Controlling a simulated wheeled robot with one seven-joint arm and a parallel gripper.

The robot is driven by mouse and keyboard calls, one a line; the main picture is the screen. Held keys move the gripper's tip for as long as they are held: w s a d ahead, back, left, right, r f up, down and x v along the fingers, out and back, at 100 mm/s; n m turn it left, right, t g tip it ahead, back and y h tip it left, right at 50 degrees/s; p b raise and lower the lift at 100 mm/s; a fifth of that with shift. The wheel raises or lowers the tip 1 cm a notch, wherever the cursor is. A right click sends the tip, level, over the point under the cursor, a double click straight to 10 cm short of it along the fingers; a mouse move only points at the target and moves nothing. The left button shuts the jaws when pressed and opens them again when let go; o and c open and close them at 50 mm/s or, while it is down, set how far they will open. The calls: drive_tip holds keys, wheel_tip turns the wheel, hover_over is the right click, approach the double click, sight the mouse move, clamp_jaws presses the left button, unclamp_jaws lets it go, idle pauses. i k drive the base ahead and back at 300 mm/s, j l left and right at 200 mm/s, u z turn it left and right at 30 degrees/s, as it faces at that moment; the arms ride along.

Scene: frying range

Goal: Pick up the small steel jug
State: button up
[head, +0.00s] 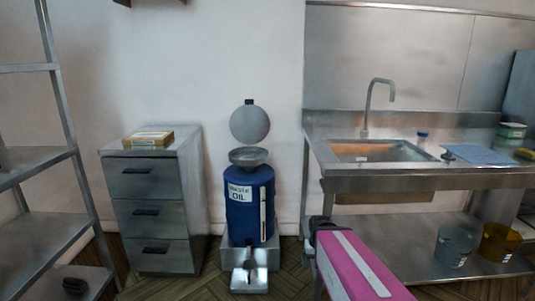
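I cannot make out a small steel jug anywhere in the head view. My pink arm reaches in from the bottom right of the middle. The dark part at its far end, seemingly my gripper (322,226), is beside the right side of the blue waste oil drum in the picture, in front of the sink bench's left legs. Its fingers cannot be made out, so I cannot tell whether it is open or holds anything.
The waste oil drum (238,218) has a funnel on top and a pedal below. A drawer cabinet (145,210) bears a flat box (148,139). The steel sink bench (335,184) has a grey tub (454,247) and an amber tub (498,243) underneath. Steel shelves (40,160) stand left.

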sight(249, 265)
drive_tip(key=j+z, duration=0.1)
drive_tip(key=j, duration=0.65)
drive_tip(key=j+z, duration=0.15)
drive_tip(key=j, duration=0.6)
drive_tip(key=k+j+z, duration=0.1)
drive_tip(key=j, duration=0.65)
drive_tip(key=k+j+z, duration=0.15)
drive_tip(key=j, duration=0.6)
drive_tip(key=i+j, duration=0.05)
